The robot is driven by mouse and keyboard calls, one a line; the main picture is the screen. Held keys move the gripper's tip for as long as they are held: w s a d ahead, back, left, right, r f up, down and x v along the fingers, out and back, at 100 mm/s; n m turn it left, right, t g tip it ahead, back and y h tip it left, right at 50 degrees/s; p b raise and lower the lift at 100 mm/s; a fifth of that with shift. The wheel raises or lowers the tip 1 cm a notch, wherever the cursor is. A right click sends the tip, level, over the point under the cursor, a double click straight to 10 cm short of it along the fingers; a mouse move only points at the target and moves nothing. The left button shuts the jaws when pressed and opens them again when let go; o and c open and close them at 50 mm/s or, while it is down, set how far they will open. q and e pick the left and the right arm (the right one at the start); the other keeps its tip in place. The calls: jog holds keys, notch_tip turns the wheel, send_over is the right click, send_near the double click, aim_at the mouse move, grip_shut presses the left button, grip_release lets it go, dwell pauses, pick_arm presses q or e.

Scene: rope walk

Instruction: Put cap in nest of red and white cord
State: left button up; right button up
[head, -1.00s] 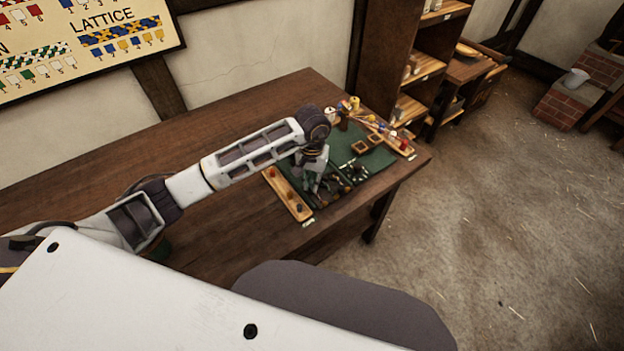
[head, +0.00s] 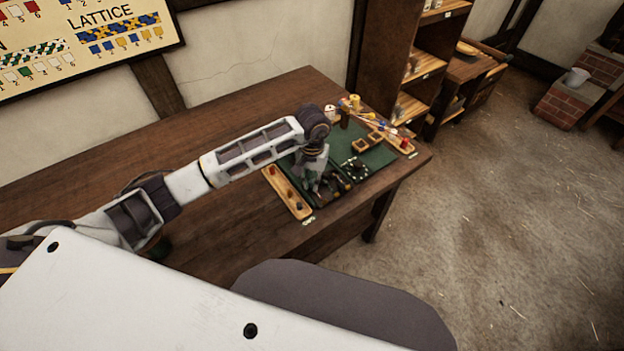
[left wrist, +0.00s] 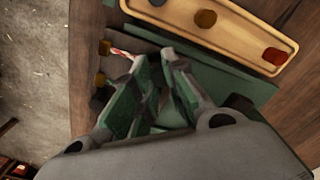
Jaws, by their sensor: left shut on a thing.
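My left gripper (head: 314,184) is over the dark tray area on the green mat, pointing down. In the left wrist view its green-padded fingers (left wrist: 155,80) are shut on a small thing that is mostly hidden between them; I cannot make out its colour. A short piece of red and white cord (left wrist: 122,53) shows just beyond the left fingertip; the rest of its nest is hidden by the gripper. Small brown and dark pieces (left wrist: 104,47) lie beside it. My right gripper is in neither view.
A long wooden tray (head: 286,192) with small coloured pieces lies left of the gripper. A pale, dark-flecked ring (head: 355,168) lies to its right. Wooden square frames (head: 367,142) and a tray of coloured spools stand behind. The table's left part (head: 120,150) is clear.

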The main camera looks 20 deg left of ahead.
pick_arm(q)
jog(key=shift+f, duration=0.25)
jog(key=o, duration=0.8)
jog(key=shift+c, duration=0.2)
jog(key=shift+r, duration=0.1)
